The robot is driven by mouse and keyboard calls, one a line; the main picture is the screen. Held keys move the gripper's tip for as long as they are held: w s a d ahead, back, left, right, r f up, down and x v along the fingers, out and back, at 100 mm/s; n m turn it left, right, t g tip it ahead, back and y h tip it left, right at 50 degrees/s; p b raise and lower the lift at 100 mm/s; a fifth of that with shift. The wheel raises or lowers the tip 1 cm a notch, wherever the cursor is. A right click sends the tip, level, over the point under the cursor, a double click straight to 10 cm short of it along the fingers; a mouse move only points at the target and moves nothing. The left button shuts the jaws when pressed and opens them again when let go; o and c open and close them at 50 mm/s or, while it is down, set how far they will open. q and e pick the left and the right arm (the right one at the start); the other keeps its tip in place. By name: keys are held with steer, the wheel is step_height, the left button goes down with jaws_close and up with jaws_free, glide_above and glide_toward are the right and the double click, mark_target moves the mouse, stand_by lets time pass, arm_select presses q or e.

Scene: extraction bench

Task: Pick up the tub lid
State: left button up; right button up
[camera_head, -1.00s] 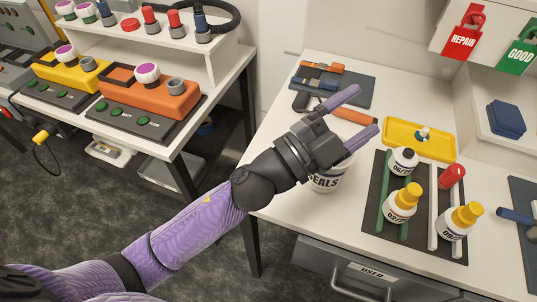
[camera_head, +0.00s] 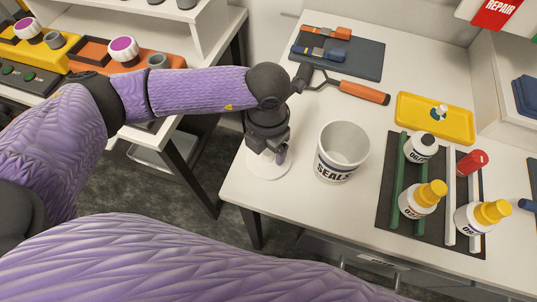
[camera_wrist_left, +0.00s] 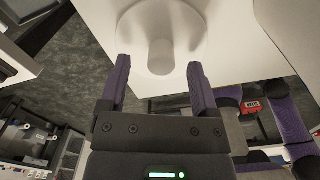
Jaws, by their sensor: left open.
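The tub lid (camera_head: 268,168) is a flat white disc lying on the bench near its left edge, beside the tub. Its knob (camera_wrist_left: 160,57) shows in the left wrist view, rising from the middle of the disc (camera_wrist_left: 190,20). My left gripper (camera_head: 268,154) points down over the lid in the head view and hides part of it. In the left wrist view its open purple fingers (camera_wrist_left: 160,82) are on either side of the knob's line, with nothing held. The white tub (camera_head: 336,160) marked SEALS stands open to the right of the lid. My right gripper is not in view.
A scraper-like tool with an orange handle (camera_head: 364,92) lies behind the tub. A dark mat (camera_head: 365,60) with tools is at the back. A yellow tray (camera_head: 458,129) and a rack with bottles (camera_head: 400,239) are to the right. The bench's front edge is close to the lid.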

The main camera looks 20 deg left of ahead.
arm_select(q)
steer(key=shift+f, duration=0.9)
steer(key=shift+r, duration=0.1)
jaws_close()
steer(key=shift+r, duration=0.1)
